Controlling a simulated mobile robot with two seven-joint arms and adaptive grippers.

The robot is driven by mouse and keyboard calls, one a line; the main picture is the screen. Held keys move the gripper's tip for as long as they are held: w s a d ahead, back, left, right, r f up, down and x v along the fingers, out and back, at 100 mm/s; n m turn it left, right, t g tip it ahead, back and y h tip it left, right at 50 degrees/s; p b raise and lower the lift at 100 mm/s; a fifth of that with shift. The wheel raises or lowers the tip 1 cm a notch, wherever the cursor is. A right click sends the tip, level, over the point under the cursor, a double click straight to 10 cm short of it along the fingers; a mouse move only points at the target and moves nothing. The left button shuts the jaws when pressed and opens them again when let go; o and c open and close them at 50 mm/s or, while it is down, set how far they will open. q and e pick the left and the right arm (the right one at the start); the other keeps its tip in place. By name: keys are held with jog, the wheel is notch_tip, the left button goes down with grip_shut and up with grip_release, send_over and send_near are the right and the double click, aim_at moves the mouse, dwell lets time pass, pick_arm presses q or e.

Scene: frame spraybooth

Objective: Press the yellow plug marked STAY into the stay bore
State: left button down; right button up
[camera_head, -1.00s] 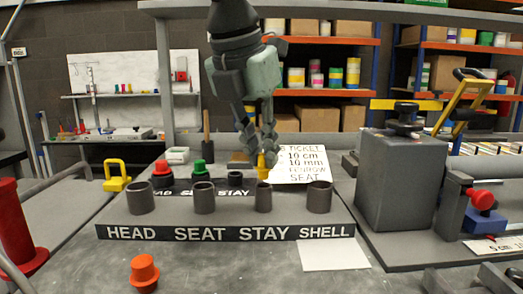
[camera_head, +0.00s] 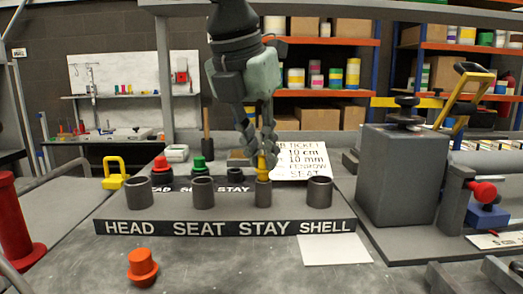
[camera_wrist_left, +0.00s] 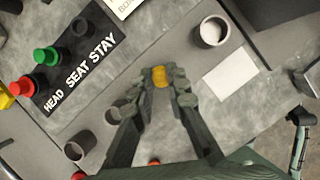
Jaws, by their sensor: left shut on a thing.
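My left gripper (camera_head: 263,152) comes down from above, shut on the yellow plug (camera_head: 263,172). The plug is directly over the stay bore (camera_head: 263,195), the grey tube above the word STAY on the front label. The plug's lower end appears at the tube's mouth; I cannot tell whether it has entered. The plug looks about upright. In the left wrist view, the yellow plug (camera_wrist_left: 160,77) sits between the fingertips (camera_wrist_left: 168,82), and the stay bore beneath is hidden. The marking on the plug cannot be read. My right gripper is not in view.
The seat tube (camera_head: 203,193) and shell tube (camera_head: 319,193) flank the stay bore; the head tube (camera_head: 138,193) is further left. Red (camera_head: 160,166) and green (camera_head: 199,166) plugs stand behind. An orange plug (camera_head: 142,268) is in front. A grey block fixture (camera_head: 395,180) stands right.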

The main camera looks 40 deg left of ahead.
pick_arm(q)
jog(key=shift+f+b, duration=0.75)
jog(key=shift+f, duration=0.05)
jog(key=c, duration=1.4)
grip_release()
jog(key=shift+c, duration=0.2)
jog(key=shift+r, duration=0.1)
jog(key=v, duration=1.2)
